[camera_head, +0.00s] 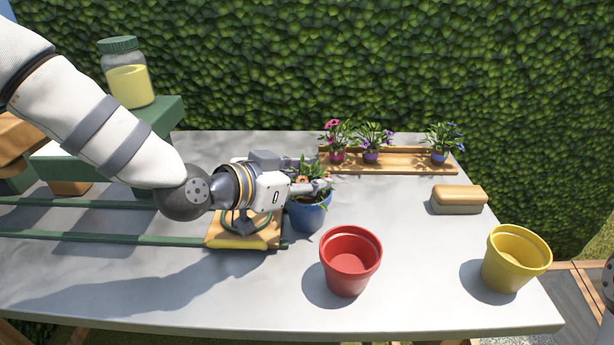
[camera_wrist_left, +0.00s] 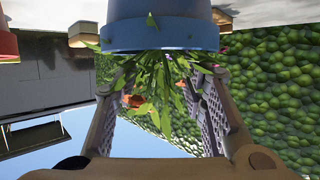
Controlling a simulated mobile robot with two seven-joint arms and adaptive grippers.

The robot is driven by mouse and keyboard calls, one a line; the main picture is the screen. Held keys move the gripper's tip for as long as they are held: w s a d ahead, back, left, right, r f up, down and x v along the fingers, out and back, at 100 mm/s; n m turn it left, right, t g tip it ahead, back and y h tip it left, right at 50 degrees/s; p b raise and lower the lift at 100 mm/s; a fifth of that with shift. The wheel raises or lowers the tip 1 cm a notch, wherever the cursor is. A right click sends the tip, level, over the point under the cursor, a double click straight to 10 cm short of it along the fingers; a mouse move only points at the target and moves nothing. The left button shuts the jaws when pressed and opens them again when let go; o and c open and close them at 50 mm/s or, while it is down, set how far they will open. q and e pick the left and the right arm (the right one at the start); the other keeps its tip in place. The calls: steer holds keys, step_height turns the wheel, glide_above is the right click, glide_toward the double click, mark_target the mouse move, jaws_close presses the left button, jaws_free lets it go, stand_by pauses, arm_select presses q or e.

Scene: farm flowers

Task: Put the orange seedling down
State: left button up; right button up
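The orange seedling (camera_head: 314,171), green leaves with a small orange bloom, stands upright at the mouth of the blue pot (camera_head: 308,216) in the middle of the table. In the left wrist view, turned upside down, its leaves (camera_wrist_left: 158,85) meet the rim of the blue pot (camera_wrist_left: 160,38). My left gripper (camera_head: 316,174) is level with the leaves just above the pot. Its fingers (camera_wrist_left: 160,108) are spread wide on both sides of the plant and look clear of its stem. The roots are hidden. My right gripper is not in view.
A red pot (camera_head: 350,262) and a yellow pot (camera_head: 515,258) stand empty in front. A wooden tray (camera_head: 390,168) with three potted flowers is at the back. A tan block (camera_head: 458,199) lies right. A jar (camera_head: 127,75) stands on a green stand at left.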

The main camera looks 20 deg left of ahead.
arm_select(q)
steer(key=shift+r, duration=0.2)
steer(key=p+v, duration=0.2)
steer(key=v, duration=1)
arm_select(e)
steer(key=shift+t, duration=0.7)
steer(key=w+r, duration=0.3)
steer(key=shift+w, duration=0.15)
